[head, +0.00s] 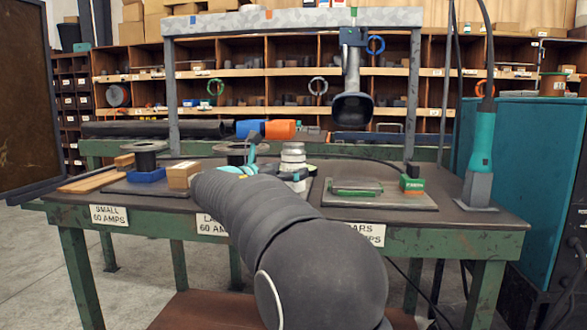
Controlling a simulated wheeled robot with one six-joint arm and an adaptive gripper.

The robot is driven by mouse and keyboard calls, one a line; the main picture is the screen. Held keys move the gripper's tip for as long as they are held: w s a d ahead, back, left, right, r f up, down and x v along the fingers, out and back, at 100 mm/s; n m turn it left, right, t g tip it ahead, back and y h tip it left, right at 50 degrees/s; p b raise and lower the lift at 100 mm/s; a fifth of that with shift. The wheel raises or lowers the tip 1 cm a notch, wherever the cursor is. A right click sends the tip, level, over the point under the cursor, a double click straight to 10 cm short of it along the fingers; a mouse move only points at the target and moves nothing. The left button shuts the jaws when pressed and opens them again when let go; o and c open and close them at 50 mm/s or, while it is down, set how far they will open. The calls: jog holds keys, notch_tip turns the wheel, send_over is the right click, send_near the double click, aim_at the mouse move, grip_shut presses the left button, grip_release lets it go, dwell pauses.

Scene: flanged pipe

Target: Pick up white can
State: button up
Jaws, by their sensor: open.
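A white can-like cylinder (293,157) with grey bands stands upright on the workbench, just right of the end of my arm. The gripper is open. Its fingertips are small and mostly hidden behind my own arm, and I see nothing held in it.
The green workbench (440,224) holds two black spools (151,152) (237,149), a blue box (146,175), a cardboard box (183,175) and a tray (378,201). A metal frame (173,95) stands behind. A teal tool (482,140) stands at right.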

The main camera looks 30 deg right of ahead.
jog(key=shift+x, duration=1)
jog(key=c, duration=1.4)
jog(key=shift+c, duration=0.8)
jog(key=shift+r, duration=0.15)
